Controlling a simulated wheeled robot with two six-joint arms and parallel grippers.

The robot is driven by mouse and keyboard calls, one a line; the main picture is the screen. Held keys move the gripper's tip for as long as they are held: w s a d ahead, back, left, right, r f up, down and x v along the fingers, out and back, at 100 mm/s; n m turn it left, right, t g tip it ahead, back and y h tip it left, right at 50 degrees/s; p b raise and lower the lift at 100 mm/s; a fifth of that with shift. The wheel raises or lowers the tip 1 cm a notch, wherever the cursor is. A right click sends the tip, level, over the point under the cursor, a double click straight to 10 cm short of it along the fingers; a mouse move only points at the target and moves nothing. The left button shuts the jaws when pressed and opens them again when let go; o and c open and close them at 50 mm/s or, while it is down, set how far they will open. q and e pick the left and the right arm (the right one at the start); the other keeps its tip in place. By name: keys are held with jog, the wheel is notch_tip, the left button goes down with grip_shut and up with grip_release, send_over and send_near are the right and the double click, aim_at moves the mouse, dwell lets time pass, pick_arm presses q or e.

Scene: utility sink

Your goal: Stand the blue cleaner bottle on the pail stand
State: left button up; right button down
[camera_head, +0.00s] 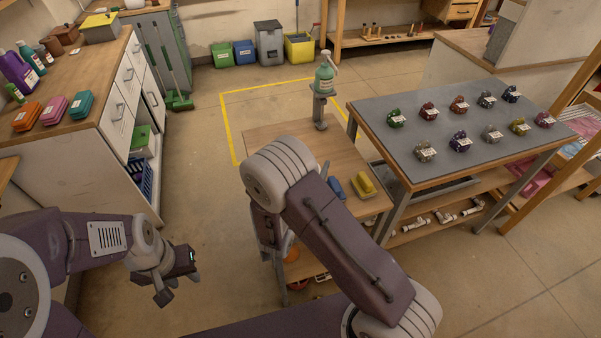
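A teal-green bottle (324,79) with a pale spray top stands upright on a small raised grey stand (320,108) at the back of the wooden table; I cannot tell whether this is the blue cleaner or the pail stand. More bottles, purple (15,71) and teal (31,58), stand on the left counter. My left gripper (178,284) is low at the left, over the floor, with its fingers apart and nothing between them, far from the bottles. My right arm crosses the middle of the view and hides part of the table; its gripper is not visible.
The wooden table (270,136) carries a blue sponge (336,188) and a yellow one (366,184). A grey-topped bench (385,151) to its right holds several small coloured items. The left counter (98,67) holds coloured boxes. Floor between counter and table is clear.

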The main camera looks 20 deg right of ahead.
jog(key=w+a+f, duration=0.3)
jog(key=w+f, duration=0.1)
jog(key=f, duration=0.3)
jog(key=shift+w, duration=0.25)
jog(key=shift+f+b, duration=0.2)
jog(key=shift+b, duration=0.2)
jog(key=shift+c, duration=2.2)
grip_release()
jog(key=v, duration=1.2)
jog(key=shift+r, duration=0.15)
jog(key=shift+s, duration=0.1)
